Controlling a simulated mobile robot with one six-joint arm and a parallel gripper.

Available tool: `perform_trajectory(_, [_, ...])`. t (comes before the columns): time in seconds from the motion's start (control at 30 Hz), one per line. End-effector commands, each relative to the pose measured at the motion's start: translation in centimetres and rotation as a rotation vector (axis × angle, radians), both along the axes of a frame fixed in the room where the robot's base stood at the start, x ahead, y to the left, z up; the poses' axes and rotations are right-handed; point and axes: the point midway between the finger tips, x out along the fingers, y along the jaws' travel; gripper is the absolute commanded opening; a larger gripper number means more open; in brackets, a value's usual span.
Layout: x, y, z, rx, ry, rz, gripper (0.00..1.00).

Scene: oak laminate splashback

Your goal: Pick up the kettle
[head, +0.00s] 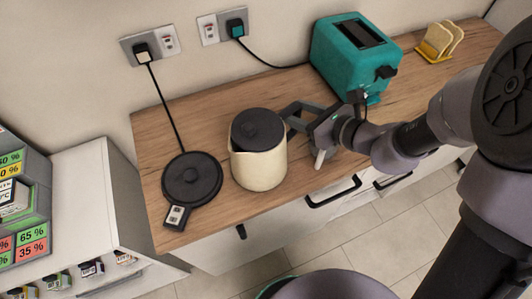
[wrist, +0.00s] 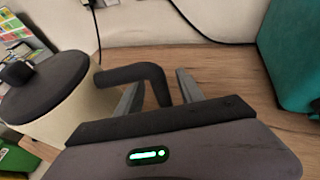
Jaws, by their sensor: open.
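The cream kettle (head: 258,166) with a dark lid stands upright on the wooden counter, right of its black round base (head: 192,179). My gripper (head: 293,112) is at the kettle's right side, where the handle is. In the wrist view the kettle (wrist: 70,118) is at the left, and its dark handle (wrist: 140,74) reaches in between the two fingers of my gripper (wrist: 157,88). The fingers are apart, one on each side of the handle's outer part. I cannot tell whether either finger touches it. In the head view my gripper mostly hides the handle.
A teal toaster (head: 352,55) stands behind and right of my gripper; it also shows in the wrist view (wrist: 292,55). A toast rack (head: 439,42) is farther right. Cords run from wall sockets (head: 150,44) to the base and toaster. Drawer handles (head: 333,192) line the counter's front.

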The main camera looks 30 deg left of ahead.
Motion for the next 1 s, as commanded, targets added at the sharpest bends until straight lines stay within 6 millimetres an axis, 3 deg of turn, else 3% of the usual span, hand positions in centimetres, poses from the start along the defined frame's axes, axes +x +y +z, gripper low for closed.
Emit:
perform_trajectory(0.23, [0.09, 0.26, 0.01, 0.0, 0.0, 0.0, 0.43])
perform_trajectory(0.47, [0.07, 0.23, 0.01, 0.0, 0.0, 0.0, 0.0])
perform_trajectory(1.0, [0.07, 0.21, -0.02, 0.0, 0.0, 0.0, 0.0])
